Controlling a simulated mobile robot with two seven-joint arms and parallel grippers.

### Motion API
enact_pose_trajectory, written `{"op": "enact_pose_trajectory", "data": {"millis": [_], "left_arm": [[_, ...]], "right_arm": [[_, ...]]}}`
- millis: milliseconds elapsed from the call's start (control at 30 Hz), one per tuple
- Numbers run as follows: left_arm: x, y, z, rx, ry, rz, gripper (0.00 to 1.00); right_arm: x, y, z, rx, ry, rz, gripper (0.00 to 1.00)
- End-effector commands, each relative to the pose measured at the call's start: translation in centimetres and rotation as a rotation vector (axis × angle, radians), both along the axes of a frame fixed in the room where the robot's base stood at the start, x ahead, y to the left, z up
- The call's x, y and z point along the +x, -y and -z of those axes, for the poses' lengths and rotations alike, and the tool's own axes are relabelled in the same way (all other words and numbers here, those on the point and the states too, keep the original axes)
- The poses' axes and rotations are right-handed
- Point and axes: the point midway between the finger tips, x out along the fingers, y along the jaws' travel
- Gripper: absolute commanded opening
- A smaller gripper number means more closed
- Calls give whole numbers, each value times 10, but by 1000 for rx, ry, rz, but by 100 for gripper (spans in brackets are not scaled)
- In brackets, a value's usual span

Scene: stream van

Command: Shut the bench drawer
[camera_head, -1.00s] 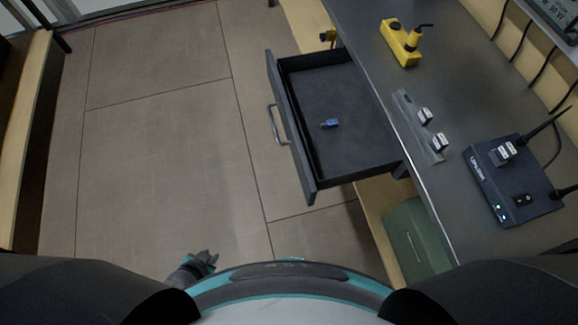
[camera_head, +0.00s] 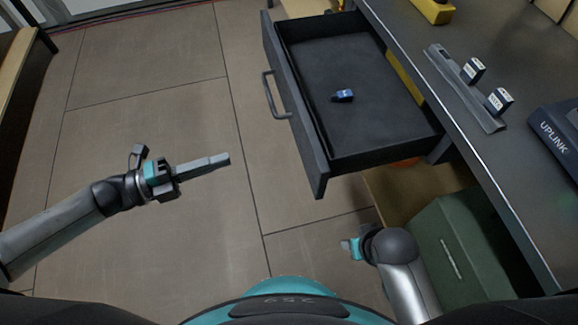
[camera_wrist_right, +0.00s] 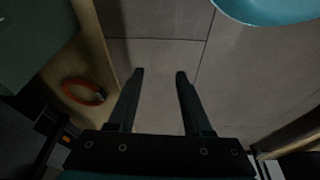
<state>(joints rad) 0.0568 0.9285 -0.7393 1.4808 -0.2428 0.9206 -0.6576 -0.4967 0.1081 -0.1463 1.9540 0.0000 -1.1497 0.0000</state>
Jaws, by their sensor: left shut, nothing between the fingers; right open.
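The bench drawer (camera_head: 318,170) stands pulled out from the dark bench (camera_head: 470,150) in the head view. Its front panel carries a bar handle (camera_head: 270,95) facing left. A small blue connector (camera_head: 343,96) lies on the drawer floor. My left gripper (camera_head: 222,160) is shut and empty, left of the drawer front and apart from it, with its fingers pointing right. My right gripper (camera_head: 348,246) is below the drawer in the picture, near the green box, and mostly hidden by its own wrist. In the right wrist view its fingers (camera_wrist_right: 160,75) are open with bare floor between them.
A green box (camera_head: 450,250) stands on the wooden shelf (camera_head: 405,200) under the bench. The bench top holds a grey strip with two small labelled blocks (camera_head: 473,70), a yellow object (camera_head: 433,10) and the UPLINK box (camera_head: 560,130). The floor left of the drawer is clear.

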Motion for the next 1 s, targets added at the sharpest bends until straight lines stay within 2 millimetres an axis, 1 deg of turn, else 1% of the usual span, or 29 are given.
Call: {"op": "enact_pose_trajectory", "data": {"millis": [33,167,267,367,467,800,1000], "left_arm": [[-7,2,3,4,32,44,0],[-19,5,-2,0,74,109,0],[-21,10,-4,-2,84,123,0],[-18,20,-5,-4,85,124,0],[-13,37,-5,-5,85,124,0],[6,108,-4,-5,84,122,0],[12,132,-4,-3,82,120,0]], "right_arm": [[2,0,3,0,7,0,50],[3,0,-3,1,13,1,50],[3,0,-7,2,16,2,50],[4,0,-11,2,22,2,50],[6,0,-16,3,32,2,50],[10,-1,-45,9,75,4,50],[9,-1,-61,12,95,4,50]]}}
